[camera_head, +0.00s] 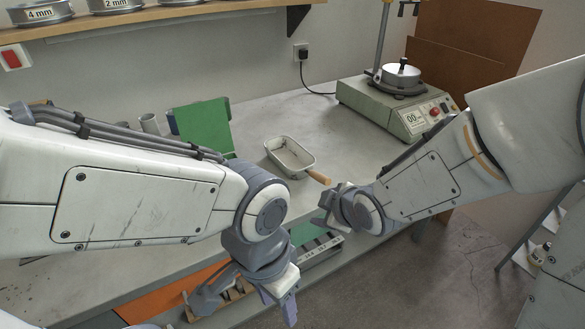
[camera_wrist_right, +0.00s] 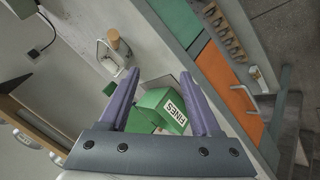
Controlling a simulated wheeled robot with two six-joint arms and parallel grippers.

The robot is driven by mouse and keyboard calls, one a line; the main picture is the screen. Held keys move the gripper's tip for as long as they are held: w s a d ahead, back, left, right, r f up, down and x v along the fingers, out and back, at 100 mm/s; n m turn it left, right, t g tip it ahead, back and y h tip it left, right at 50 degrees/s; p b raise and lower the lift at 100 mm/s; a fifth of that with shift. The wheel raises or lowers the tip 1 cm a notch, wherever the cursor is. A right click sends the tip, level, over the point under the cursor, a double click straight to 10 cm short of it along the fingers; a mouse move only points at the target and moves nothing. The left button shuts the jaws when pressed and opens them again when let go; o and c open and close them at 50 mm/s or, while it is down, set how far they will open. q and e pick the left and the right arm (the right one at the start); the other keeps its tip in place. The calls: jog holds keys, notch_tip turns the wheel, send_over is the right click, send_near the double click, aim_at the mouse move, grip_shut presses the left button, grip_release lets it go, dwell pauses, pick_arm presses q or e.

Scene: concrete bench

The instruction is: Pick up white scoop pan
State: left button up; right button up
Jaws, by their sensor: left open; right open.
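The white scoop pan (camera_head: 290,155), a shallow pale tray with a wooden handle (camera_head: 318,177), rests on the concrete bench, its handle pointing toward the front edge. It also shows in the right wrist view as a pale pan (camera_wrist_right: 108,58) with its handle, up and left of the fingertips. My right gripper (camera_head: 328,207) is open and empty, just in front of the handle and apart from it. In its wrist view the jaws (camera_wrist_right: 160,76) stand wide. My left gripper (camera_head: 245,303) is open, low in front of the bench, away from the pan.
A green bin (camera_head: 203,127) stands left of the pan; the wrist view shows a green box labelled FINES (camera_wrist_right: 162,108). A grey-green machine (camera_head: 400,105) with a lidded pan stands behind right. Sieves (camera_head: 40,12) sit on a shelf. Bench around the pan is clear.

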aim_at(315, 175)
jog(key=w+f+n+t+b, duration=0.1)
jog(key=w+n, duration=0.1)
jog(key=w, duration=0.2)
jog(key=w+f+n+t+y+b, duration=0.1)
jog(key=w+f+n+t+b, duration=0.1)
jog(key=w, duration=0.2)
jog(key=w+f+n+t+y+b, duration=0.1)
jog(key=w+f+n+t, duration=0.1)
jog(key=w, duration=0.3)
jog(key=shift+w+a, duration=0.1)
jog(key=shift+a, duration=0.15)
jog(key=shift+d+x, duration=0.2)
jog(key=shift+x, duration=1.15)
jog(key=shift+d+x, duration=0.25)
jog(key=shift+x, duration=1.1)
pick_arm(q)
notch_tip(315, 175, down, 6)
jog(key=shift+d+r, duration=0.1)
pick_arm(e)
jog(key=shift+w+r, duration=0.1)
jog(key=shift+w, duration=0.1)
grip_shut()
